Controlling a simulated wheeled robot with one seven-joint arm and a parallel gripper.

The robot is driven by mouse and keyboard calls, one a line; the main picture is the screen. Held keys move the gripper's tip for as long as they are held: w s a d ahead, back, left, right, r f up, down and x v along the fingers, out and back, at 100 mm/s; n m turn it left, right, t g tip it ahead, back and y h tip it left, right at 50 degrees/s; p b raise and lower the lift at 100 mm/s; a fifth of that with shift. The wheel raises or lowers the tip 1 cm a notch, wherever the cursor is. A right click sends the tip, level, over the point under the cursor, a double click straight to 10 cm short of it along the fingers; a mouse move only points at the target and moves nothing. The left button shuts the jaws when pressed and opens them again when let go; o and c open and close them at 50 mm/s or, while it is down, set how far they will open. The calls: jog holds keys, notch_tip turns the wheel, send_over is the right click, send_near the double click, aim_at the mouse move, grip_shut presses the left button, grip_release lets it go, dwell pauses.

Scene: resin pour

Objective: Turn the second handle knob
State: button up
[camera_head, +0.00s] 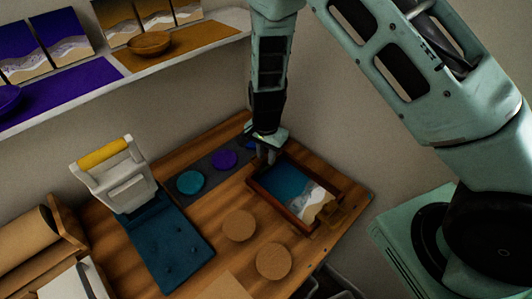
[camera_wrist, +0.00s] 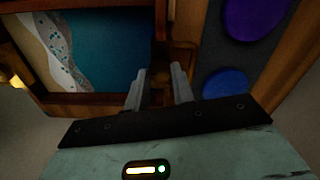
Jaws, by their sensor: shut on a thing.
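A wooden framed tray (camera_head: 306,229) holds a blue, white and sandy wave picture (camera_head: 283,184). It also shows at the upper left of the wrist view (camera_wrist: 90,103). My gripper (camera_head: 266,157) points down at the tray's far-left end in the head view. In the wrist view, my gripper's fingers (camera_wrist: 160,80) are shut on a brown wooden handle knob (camera_wrist: 181,57) beside that end. The fingers and shadow partly hide the knob. A wooden handle piece (camera_head: 352,203) shows at the tray's opposite end.
A dark strip (camera_head: 208,166) beside the tray bears teal (camera_head: 190,182), purple (camera_head: 224,159) and blue discs. Two round wooden discs (camera_head: 239,225) lie in front. A white press with a yellow handle (camera_head: 103,152) stands left. A shelf (camera_head: 130,75) runs above.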

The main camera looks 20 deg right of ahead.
aim_at(266, 158)
jog(key=o, duration=1)
jog(key=shift+r, duration=0.1)
notch_tip(266, 158, up, 17)
jog(key=b, duration=0.1)
jog(key=shift+r, duration=0.15)
jog(key=s+a+r+n, duration=0.2)
jog(key=s+n, duration=0.4)
jog(key=s, duration=0.3)
jog(key=s+a+r+n, duration=0.2)
jog(key=s+n, duration=0.4)
jog(key=s, duration=0.3)
jog(key=s+a+r+n, duration=0.2)
jog(key=s+n, duration=0.4)
jog(key=s, duration=0.2)
jog(key=shift+s+a+n+y, duration=0.25)
jog(key=shift+s+n+y, duration=0.05)
jog(key=shift+s, duration=0.1)
